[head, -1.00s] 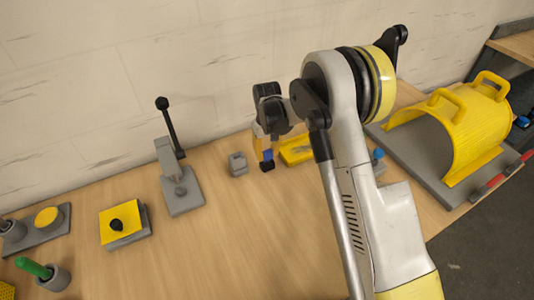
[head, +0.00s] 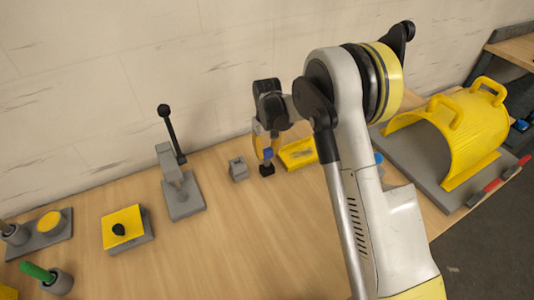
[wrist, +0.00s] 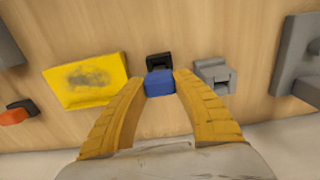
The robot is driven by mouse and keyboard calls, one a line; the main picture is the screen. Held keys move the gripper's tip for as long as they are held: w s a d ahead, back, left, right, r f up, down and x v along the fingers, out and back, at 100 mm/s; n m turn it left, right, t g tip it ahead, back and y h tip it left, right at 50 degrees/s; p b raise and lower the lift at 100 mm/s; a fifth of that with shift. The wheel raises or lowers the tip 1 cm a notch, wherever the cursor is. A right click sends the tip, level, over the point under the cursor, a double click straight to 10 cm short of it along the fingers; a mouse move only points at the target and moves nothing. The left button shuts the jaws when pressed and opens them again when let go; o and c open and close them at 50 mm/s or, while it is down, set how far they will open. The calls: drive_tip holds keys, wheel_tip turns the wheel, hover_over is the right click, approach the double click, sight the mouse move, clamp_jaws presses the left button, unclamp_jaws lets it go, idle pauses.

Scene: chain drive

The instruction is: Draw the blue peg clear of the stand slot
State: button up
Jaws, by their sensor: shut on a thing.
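My gripper (wrist: 160,88) is shut on the blue peg (wrist: 160,83), with its yellow fingers on either side. In the head view the blue peg (head: 267,153) shows low between the fingers. A small black stand (head: 267,170) sits on the table right below the peg. In the wrist view the black stand (wrist: 159,63) shows just beyond the peg, which partly covers it. The peg appears higher than the stand, but I cannot tell whether its lower end is fully out of the slot.
A grey slotted block (head: 238,168) stands close to the left of the black stand. A yellow tray (head: 298,153) lies close to the right. A grey lever fixture (head: 182,192) is farther left, and a yellow arched guard (head: 455,135) farther right. The front table is clear.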

drive_tip(key=shift+r+p, duration=1.25)
drive_tip(key=shift+r, duration=1.45)
